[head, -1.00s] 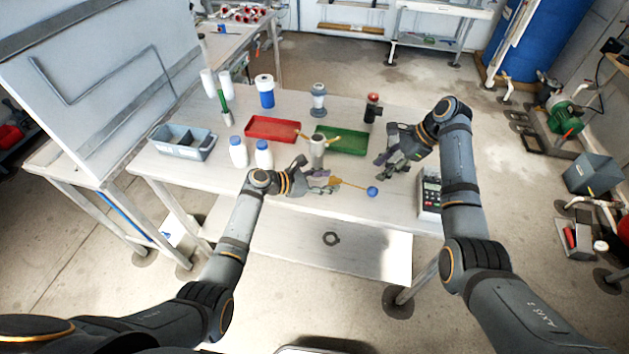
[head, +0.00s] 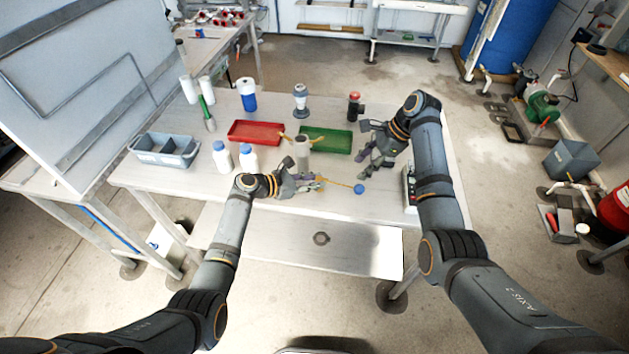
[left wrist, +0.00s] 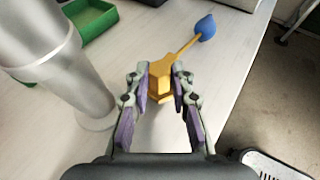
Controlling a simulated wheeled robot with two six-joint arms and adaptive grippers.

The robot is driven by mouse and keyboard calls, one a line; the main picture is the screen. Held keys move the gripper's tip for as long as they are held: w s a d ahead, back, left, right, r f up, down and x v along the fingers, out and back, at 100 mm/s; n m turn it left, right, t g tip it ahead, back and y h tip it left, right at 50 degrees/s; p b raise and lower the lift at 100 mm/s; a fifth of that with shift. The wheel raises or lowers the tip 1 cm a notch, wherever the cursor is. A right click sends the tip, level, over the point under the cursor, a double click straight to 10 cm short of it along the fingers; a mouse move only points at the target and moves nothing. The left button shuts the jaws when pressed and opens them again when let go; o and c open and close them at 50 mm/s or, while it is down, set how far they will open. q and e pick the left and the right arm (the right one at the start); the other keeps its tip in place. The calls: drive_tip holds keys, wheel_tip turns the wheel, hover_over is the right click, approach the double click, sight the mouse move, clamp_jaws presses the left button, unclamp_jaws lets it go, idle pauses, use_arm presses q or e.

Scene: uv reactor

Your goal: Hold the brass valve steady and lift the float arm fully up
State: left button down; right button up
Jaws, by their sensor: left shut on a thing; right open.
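The brass valve (left wrist: 161,78) is a yellow block between the fingers of my left gripper (left wrist: 163,85), which is shut on it; in the head view the left gripper (head: 316,183) largely hides it. The float arm (head: 340,184) runs out from the valve to a blue ball float (head: 360,188) on its right. In the left wrist view the float (left wrist: 205,27) is at the far end of the thin yellow arm (left wrist: 186,46). My right gripper (head: 372,156) is open and empty, above the table, up and right of the float.
A grey metal cylinder (left wrist: 50,50) stands close to the left gripper. Behind are a red tray (head: 256,133) and a green tray (head: 325,140). Two white bottles (head: 248,158) stand left of the left gripper. A keypad device (head: 409,190) sits at the right edge.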

drive_tip(key=a+m+h, duration=0.1)
drive_tip(key=a, duration=0.1)
drive_tip(key=a+m+h, duration=0.1)
drive_tip(key=a, duration=0.2)
drive_tip(key=shift+d+f, duration=0.1)
drive_tip(key=shift+f, duration=0.15)
wheel_tip(320, 180, down, 9)
drive_tip(key=shift+f, duration=0.1)
clamp_jaws()
idle(0.3)
